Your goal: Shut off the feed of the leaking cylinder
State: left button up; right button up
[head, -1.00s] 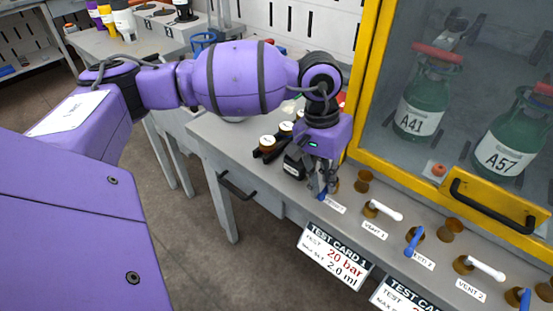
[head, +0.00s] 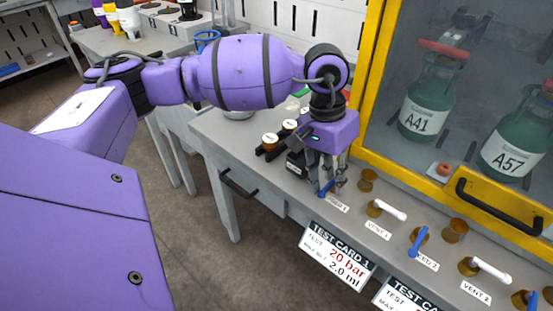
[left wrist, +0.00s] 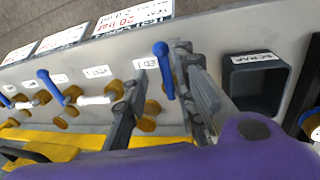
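Two green cylinders, A41 (head: 423,112) and A57 (head: 510,148), stand behind the cabinet glass; I see no clear sign of which leaks. The blue FEED 1 lever (head: 326,188) points towards the bench's front edge. My left gripper (head: 330,185) is pointed down over it, fingers apart. In the left wrist view the FEED 1 lever (left wrist: 163,68) lies between the fingers, close to the right one; contact is unclear. The blue FEED 2 lever (head: 418,242) also points frontward. The white VENT 1 lever (head: 389,209) and VENT 2 lever (head: 490,270) point along the row. My right gripper is out of view.
The yellow-framed cabinet with a black handle (head: 497,207) rises behind the valves. A dark SCRAP bin (left wrist: 253,82) is beside the gripper in the left wrist view. TEST CARD 1 (head: 336,255) hangs on the front edge. Brown-capped bottles (head: 270,142) stand left of the gripper.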

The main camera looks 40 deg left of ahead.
pick_arm(q)
jog(key=shift+a, duration=0.15)
jog(key=shift+w+a+r, duration=0.1)
jog(key=shift+r, duration=0.25)
jog(key=v, duration=1.1)
jog(key=shift+r, duration=0.15)
